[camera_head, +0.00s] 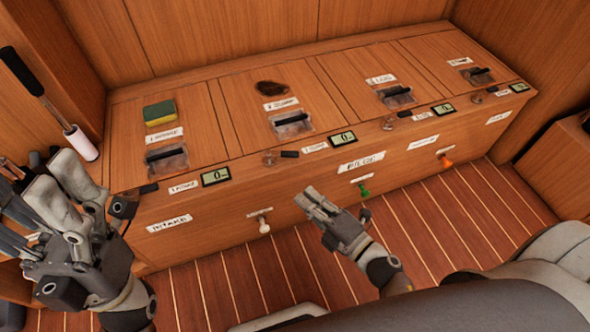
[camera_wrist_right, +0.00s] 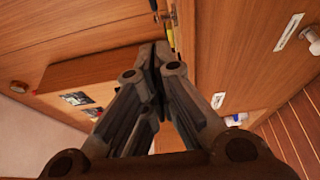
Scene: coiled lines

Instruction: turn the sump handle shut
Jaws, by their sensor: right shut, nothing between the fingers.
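Several black lever handles sit in clear recesses along the bench top: one at left (camera_head: 166,158), one in the middle (camera_head: 291,123), one further right (camera_head: 396,94) and one at far right (camera_head: 478,74). Their labels are too small to read surely, so I cannot tell which is the sump handle. My right gripper (camera_head: 311,200) is shut and empty in front of the bench's front panel, below the middle recess. Its closed fingers show in the right wrist view (camera_wrist_right: 156,62). My left gripper (camera_head: 55,182) is open at the left edge, apart from the bench.
The front panel carries a white knob (camera_head: 264,224), a green knob (camera_head: 364,190) and an orange knob (camera_head: 446,162). Small displays, one at left (camera_head: 215,176), line the top edge. A sponge (camera_head: 160,112) and a dark oval item (camera_head: 271,88) lie on top. The striped floor is free.

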